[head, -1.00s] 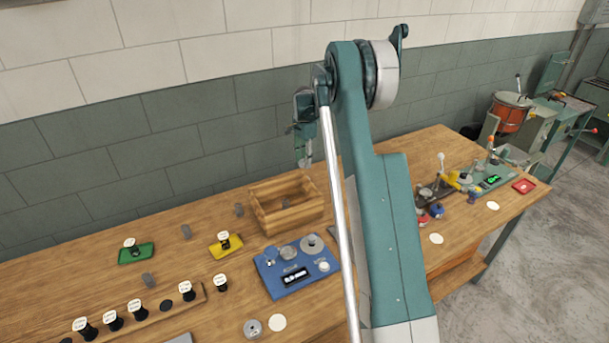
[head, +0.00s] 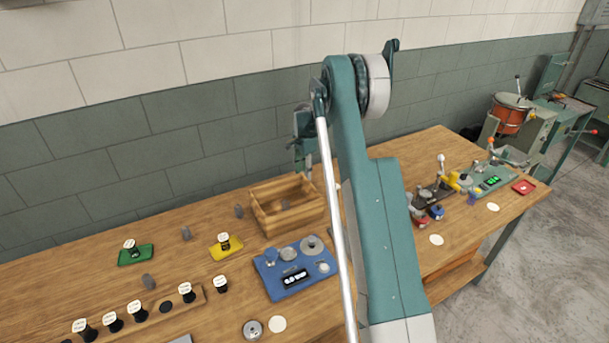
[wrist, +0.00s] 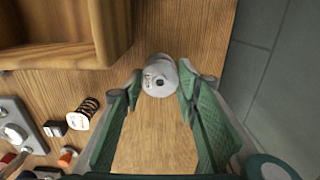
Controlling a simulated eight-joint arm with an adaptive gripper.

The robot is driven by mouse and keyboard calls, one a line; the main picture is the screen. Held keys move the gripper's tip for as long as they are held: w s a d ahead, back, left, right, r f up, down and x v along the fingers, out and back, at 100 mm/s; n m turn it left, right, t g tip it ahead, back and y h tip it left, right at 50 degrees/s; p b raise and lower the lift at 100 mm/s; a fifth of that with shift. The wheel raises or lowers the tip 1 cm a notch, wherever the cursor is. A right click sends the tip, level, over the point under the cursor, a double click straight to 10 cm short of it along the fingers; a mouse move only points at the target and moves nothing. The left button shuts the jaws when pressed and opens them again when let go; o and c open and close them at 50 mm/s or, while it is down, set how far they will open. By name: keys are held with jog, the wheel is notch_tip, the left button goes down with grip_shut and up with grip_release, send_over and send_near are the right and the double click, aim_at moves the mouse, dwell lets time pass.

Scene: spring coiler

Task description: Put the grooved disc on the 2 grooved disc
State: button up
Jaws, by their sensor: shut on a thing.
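In the wrist view my gripper (wrist: 160,79) is shut on a pale grey disc (wrist: 158,84). The disc has a dark centre hole and small marks on its face, and sits between the fingertips. In the head view my gripper (head: 300,165) hangs behind the wooden box, partly hidden by my arm; the disc cannot be made out there. Another grey disc with a centre hole (head: 253,329) lies on the bench at the front. More round grey pieces, including one at the back right (head: 311,245), stand on a blue plate (head: 275,291). I cannot read which disc is marked 2.
An open wooden box (head: 263,222) stands below and in front of my gripper. Green (head: 136,255) and yellow (head: 222,250) trays and a row of black labelled pieces are left. A device with a green display (head: 490,183) stands right. The wall is close behind.

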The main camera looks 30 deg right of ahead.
jog(key=shift+f, duration=0.5)
jog(key=shift+f, duration=0.2)
jog(key=o, duration=1.1)
jog(key=shift+r, duration=0.15)
notch_tip(320, 180, up, 12)
jog(key=shift+r, duration=0.1)
dwell(0.3)
